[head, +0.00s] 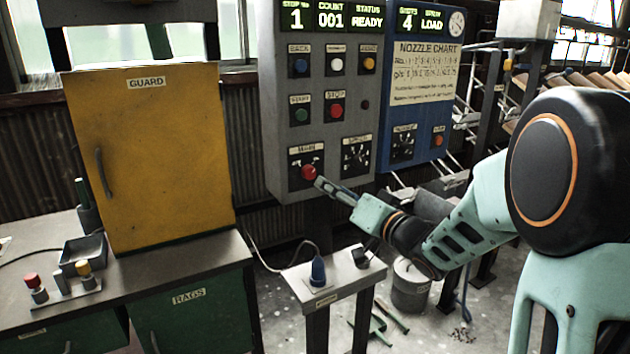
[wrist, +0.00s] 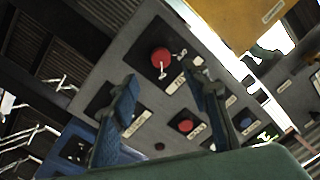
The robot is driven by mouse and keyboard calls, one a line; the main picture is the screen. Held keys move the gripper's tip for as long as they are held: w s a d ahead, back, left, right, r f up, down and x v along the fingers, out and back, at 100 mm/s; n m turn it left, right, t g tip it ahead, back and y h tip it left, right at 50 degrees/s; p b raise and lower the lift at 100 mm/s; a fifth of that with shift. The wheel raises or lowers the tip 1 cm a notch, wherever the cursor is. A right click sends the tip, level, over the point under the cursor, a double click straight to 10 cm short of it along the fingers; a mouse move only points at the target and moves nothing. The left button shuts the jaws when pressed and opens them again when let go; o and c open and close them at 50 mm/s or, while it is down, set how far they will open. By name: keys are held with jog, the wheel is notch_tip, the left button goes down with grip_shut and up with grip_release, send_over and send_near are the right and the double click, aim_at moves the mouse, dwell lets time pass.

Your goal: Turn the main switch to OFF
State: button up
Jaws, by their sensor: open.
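The main switch (head: 308,172) is a red rotary knob on a black plate labelled MAIN, low on the left of the grey control panel (head: 275,120). In the wrist view the red knob (wrist: 160,57) appears whole, beyond my fingertips and roughly between their lines, with white marks around it. Its setting is too small to read. My gripper (head: 322,186) is just below and right of the knob in the head view. In the wrist view my gripper (wrist: 164,84) has its two blue fingers apart with nothing between them; contact with the knob cannot be told.
A second selector (head: 356,154) sits right of the main switch, and the red stop button (head: 336,110) is above. The blue nozzle panel (head: 395,120) adjoins on the right. The yellow guard (head: 150,150) stands left. A small stand (head: 325,285) with a blue item is below.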

aim_at(311, 175)
jog(key=x, duration=0.8)
jog(key=shift+w+a+b, duration=0.3)
jog(key=shift+c, duration=0.5)
jog(key=c, duration=1.1)
